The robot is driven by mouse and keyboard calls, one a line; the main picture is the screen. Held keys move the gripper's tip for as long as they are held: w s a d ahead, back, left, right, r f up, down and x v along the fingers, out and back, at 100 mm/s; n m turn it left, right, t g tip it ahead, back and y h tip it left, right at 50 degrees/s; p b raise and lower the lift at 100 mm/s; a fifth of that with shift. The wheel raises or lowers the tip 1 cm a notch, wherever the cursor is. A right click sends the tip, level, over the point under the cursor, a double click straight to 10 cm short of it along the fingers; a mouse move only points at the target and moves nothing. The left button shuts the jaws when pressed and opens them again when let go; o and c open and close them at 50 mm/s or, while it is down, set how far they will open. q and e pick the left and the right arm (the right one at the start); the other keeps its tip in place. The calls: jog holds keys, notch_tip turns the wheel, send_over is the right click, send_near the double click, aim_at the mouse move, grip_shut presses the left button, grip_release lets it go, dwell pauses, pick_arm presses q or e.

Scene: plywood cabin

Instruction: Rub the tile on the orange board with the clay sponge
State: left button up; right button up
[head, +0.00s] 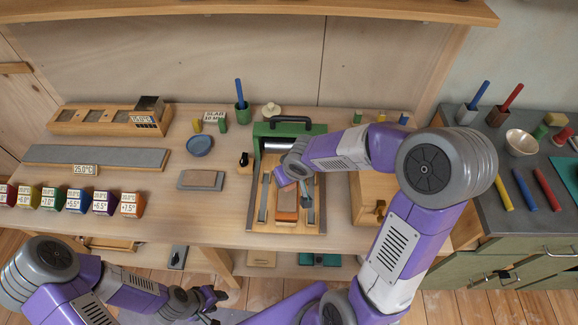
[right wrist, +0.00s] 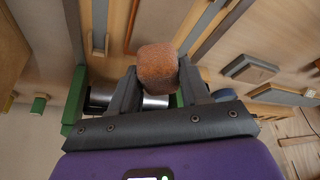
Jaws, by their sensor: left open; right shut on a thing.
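My right gripper (right wrist: 157,85) is shut on the clay sponge (right wrist: 157,66), a rough orange-brown block gripped between the two fingers. In the head view my right gripper (head: 291,178) is over the wooden bed of the green-ended press, and I cannot make out the sponge there. A small board with an orange edge (head: 287,216) lies on that bed, with a brownish tile (head: 287,199) on it, partly hidden by the gripper. Whether sponge and tile touch I cannot tell. My left gripper (head: 212,299) is open and empty, low at the front, away from the bench top.
The press has a green end (head: 262,131) with a black handle and a metal roller. A grey board with a brown block (head: 202,179) lies left of it. A blue bowl (head: 199,145) and several coloured cubes (head: 103,202) stand farther left. A wooden box (head: 366,206) stands right.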

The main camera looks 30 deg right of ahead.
jog(key=shift+r+p, duration=1.25)
jog(key=shift+r, duration=0.7)
jog(key=shift+f, duration=0.1)
